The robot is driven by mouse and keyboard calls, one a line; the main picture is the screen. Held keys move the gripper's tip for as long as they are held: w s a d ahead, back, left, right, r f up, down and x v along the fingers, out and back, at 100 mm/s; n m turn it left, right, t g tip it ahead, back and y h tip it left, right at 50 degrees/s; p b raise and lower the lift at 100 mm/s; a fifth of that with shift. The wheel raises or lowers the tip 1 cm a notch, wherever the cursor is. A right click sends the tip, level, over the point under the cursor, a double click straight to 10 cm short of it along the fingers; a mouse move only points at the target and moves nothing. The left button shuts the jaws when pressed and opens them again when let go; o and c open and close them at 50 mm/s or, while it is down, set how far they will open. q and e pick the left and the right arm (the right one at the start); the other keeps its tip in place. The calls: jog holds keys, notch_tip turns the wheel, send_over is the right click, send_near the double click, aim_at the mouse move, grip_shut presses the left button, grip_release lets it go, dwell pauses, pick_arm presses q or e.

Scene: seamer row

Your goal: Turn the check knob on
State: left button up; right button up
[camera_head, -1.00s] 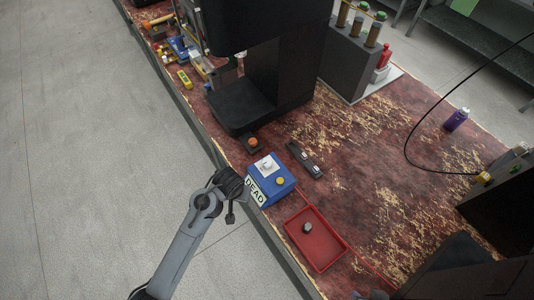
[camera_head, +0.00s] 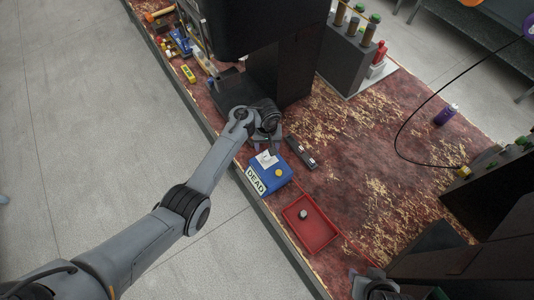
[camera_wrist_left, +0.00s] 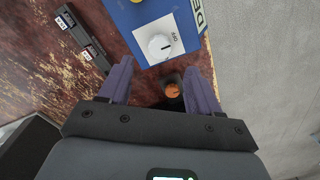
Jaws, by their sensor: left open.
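A white round knob (camera_wrist_left: 160,46) sits on a white plate on the blue box (camera_wrist_left: 125,18). The box also shows in the head view (camera_head: 258,183), with a "DEAD" label on its side and a yellow knob (camera_head: 278,172) on top. Which knob is the check knob, I cannot tell. My left gripper (camera_head: 270,148) is over the bench beside the box's far edge. In the left wrist view its fingers (camera_wrist_left: 160,76) are apart and empty, and the white knob lies beyond their tips. My right gripper (camera_head: 374,284) is at the bottom edge, its jaws unclear.
An orange button (camera_wrist_left: 172,90) on a dark base shows between the left fingers. A dark bar with two small labels (camera_head: 301,153) lies beside the box. A red tray (camera_head: 318,238) holds a small grey piece. A tall black machine (camera_head: 275,55) stands behind my left gripper.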

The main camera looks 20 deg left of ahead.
aim_at(267, 155)
pick_arm(q)
notch_tip(267, 155, down, 7)
jog(key=shift+b, duration=1.1)
jog(key=shift+c, duration=0.4)
jog(key=c, duration=0.9)
